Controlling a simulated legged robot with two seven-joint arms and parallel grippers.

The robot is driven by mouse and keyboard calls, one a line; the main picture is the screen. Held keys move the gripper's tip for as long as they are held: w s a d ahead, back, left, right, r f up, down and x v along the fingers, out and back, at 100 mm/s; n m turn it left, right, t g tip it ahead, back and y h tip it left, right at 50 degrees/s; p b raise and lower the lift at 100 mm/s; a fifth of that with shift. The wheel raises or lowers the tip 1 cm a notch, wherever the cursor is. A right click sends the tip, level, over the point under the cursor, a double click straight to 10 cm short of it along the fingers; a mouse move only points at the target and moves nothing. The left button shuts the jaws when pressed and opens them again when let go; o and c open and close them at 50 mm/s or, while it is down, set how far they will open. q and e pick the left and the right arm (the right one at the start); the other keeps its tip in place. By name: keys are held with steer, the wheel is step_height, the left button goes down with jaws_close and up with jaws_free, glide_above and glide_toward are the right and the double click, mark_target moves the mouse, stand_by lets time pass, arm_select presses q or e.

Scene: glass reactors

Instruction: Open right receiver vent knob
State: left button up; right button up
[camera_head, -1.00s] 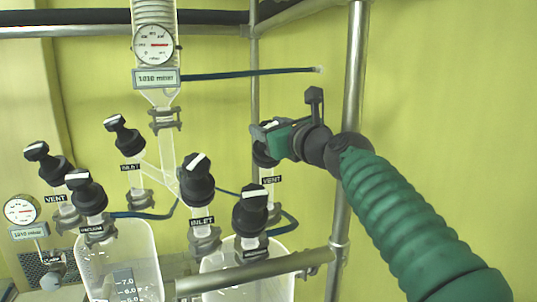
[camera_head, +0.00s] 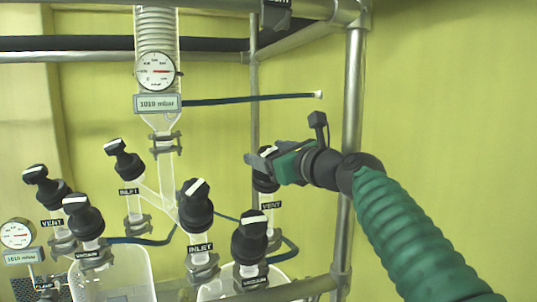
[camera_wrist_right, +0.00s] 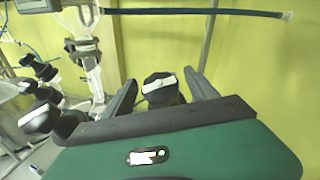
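The right receiver vent knob (camera_head: 266,183) is black with a white bar on top, above a VENT label (camera_head: 271,206). In the right wrist view the knob (camera_wrist_right: 160,92) stands between the two fingers, its white bar lying roughly crosswise from finger to finger. My right gripper (camera_head: 259,160) is at the knob's top, coming from the right, and partly hides it. In the right wrist view my right gripper (camera_wrist_right: 161,78) is open, with gaps showing between the knob and both fingers. My left gripper is not in view.
Other black knobs stand close by: an INLET knob (camera_head: 195,206) and a vacuum knob (camera_head: 250,238). A steel post (camera_head: 353,105) rises behind my right arm. A dark hose (camera_head: 250,98) runs above the gripper. The space at the right is free.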

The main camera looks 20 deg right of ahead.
mark_target(268, 149)
step_height(268, 149, up, 3)
steer(key=p, duration=0.2)
steer(key=shift+w+r+p, duration=0.1)
steer(key=shift+r+p, duration=0.1)
steer(key=shift+p, duration=0.1)
steer(key=s+a+b, duration=0.1)
steer(key=s+a, duration=0.1)
steer(key=s, duration=0.5)
steer(key=s+a+r+b, duration=0.1)
steer(key=s+a, duration=0.1)
steer(key=s, duration=0.6)
steer(key=shift+s+a+r, duration=0.25)
